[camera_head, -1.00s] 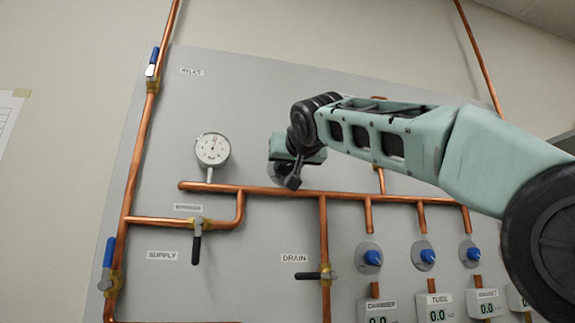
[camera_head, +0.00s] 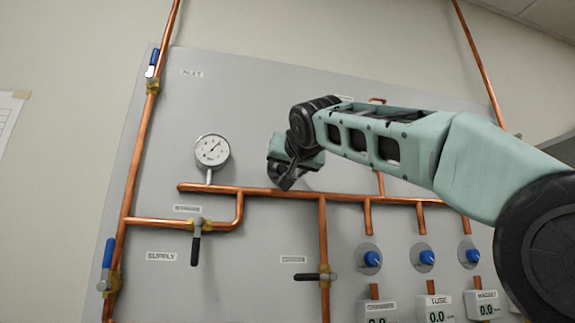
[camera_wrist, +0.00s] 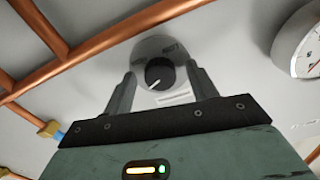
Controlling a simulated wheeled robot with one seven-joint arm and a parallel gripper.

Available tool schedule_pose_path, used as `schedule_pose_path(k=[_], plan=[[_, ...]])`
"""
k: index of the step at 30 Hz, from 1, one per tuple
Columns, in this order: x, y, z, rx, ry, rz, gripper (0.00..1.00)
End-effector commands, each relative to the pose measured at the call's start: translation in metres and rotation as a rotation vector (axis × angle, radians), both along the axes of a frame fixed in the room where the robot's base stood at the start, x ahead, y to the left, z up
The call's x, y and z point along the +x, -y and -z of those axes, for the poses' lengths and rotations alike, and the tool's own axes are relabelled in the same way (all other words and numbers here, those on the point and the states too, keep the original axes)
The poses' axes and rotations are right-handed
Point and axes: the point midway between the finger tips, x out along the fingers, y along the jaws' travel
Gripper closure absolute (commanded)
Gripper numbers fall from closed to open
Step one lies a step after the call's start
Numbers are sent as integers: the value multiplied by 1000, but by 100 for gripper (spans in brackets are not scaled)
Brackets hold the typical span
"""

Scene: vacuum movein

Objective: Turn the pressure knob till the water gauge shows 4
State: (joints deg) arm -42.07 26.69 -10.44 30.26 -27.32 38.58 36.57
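The pressure knob (camera_wrist: 159,74) is black with a white pointer line on a round grey plate. In the wrist view it sits between the two fingertips of my gripper (camera_wrist: 160,84), with a visible gap on each side, so the gripper looks open around it. In the head view my gripper (camera_head: 290,176) is at the panel above the horizontal pipe and hides the knob. The water gauge (camera_head: 212,152) is a white round dial left of my gripper; its needle points to the upper right. Its numbers are too small to read. The wrist view cuts the gauge (camera_wrist: 309,48) at its edge.
A horizontal copper pipe (camera_head: 260,191) runs just below my gripper. Below it are a supply valve (camera_head: 197,235), a drain valve (camera_head: 318,276) and several blue knobs (camera_head: 372,259) over digital readouts (camera_head: 437,315). The panel between gauge and gripper is clear.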

Motion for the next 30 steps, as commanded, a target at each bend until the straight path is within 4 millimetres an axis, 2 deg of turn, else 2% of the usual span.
schedule_pose_path(k=[8,13,17,30], plan=[[-2,1,-2,2,6,-1,43],[-15,4,-1,4,9,-2,43],[-39,11,2,5,10,-3,43],[-135,39,1,4,6,-4,43]])
